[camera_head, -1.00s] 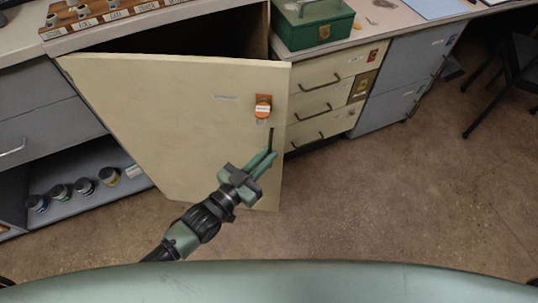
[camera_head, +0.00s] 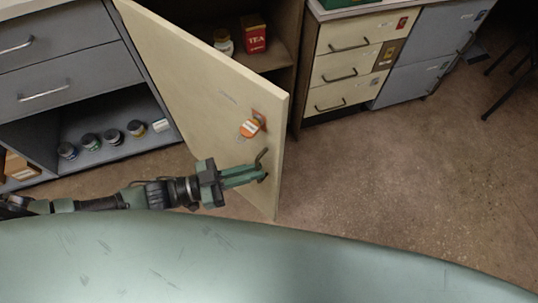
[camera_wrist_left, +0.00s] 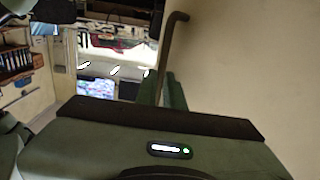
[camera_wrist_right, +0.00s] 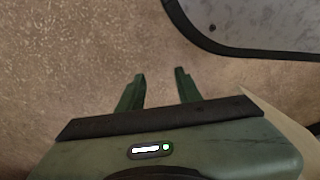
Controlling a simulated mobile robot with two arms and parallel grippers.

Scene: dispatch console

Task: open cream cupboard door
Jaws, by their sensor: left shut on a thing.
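The cream cupboard door (camera_head: 205,75) stands wide open in the head view, swung out toward me, with the cupboard's inside showing behind it. My left gripper (camera_head: 262,174) is shut on the handle. In the left wrist view the handle (camera_wrist_left: 172,45) rises between the fingers, beside the cream door face (camera_wrist_left: 250,60). My right gripper (camera_wrist_right: 160,88) is open and empty above the floor in the right wrist view; it is not in the head view.
Inside the cupboard are a red tea tin (camera_head: 255,38) and a jar (camera_head: 222,42). Cream drawers (camera_head: 345,65) and grey drawers (camera_head: 425,60) stand to the right. An open shelf with several jars (camera_head: 112,137) is at the left. The floor at right (camera_head: 400,170) is clear.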

